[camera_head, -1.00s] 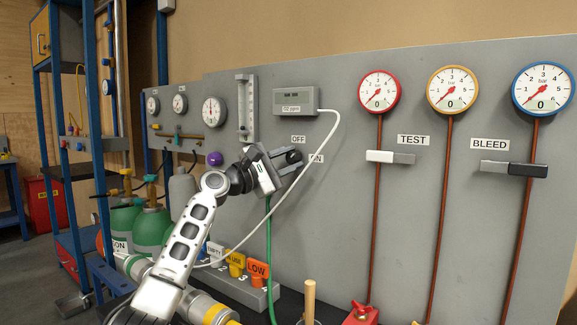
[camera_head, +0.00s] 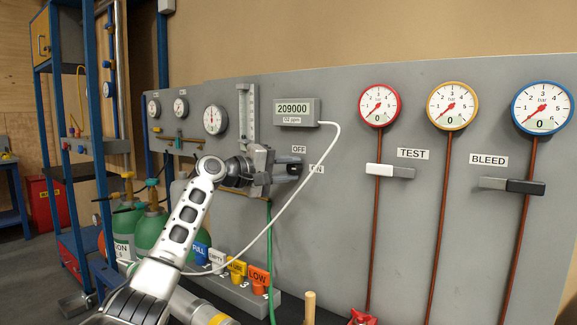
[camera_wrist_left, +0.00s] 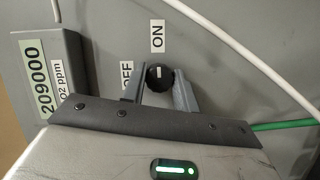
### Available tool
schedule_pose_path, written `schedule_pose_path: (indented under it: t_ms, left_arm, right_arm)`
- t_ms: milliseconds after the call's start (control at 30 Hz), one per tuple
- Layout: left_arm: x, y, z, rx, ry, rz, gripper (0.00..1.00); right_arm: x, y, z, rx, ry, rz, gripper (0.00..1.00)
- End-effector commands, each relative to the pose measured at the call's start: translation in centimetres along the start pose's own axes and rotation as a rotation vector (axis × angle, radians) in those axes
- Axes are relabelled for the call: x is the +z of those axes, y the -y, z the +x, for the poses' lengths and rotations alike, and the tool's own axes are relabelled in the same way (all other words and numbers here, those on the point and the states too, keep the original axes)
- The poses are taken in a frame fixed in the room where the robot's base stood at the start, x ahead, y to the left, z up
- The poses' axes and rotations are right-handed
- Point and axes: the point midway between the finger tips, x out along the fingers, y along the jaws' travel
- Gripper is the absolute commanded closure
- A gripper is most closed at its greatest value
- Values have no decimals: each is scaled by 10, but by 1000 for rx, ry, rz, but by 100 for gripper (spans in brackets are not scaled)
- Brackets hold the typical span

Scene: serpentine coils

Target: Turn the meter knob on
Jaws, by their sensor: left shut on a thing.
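The meter (camera_head: 297,112) is a grey box on the panel in the head view, and its display reads 209000 O2 ppm. It also shows at the left of the left wrist view (camera_wrist_left: 57,65). The round black meter knob (camera_wrist_left: 158,77) sits between the OFF label (camera_wrist_left: 127,76) and the ON label (camera_wrist_left: 157,36), with a white mark on its side towards ON. My left gripper (camera_head: 291,170) is shut on the knob, one finger on each side in the left wrist view (camera_wrist_left: 158,88). My right gripper is out of view.
A white hose (camera_head: 285,215) runs from the meter down past my left arm, and a green hose (camera_head: 269,240) hangs below the gripper. Three gauges with valve handles are on the panel at right. Green cylinders (camera_head: 149,230) stand at lower left.

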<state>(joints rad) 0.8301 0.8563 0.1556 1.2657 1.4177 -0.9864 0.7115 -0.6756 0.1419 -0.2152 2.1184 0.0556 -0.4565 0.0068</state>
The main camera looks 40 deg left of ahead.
Motion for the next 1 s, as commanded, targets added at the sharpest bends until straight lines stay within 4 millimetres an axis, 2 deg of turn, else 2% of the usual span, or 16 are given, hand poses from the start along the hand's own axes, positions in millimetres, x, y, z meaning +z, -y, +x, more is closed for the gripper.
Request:
schedule_pose_path:
  t_ms: [667,700,733,767,1000]
  left_arm:
    - [0,0,0,-22,2,55,93]
    - [0,0,0,-22,2,55,59]
    - [0,0,0,-22,2,54,51]
    - [0,0,0,-22,2,54,49]
    - [0,0,0,-21,2,52,49]
  right_arm:
    - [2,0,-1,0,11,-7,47]
    - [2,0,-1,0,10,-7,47]
    - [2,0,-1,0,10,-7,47]
    - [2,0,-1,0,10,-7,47]
    - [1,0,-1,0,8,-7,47]
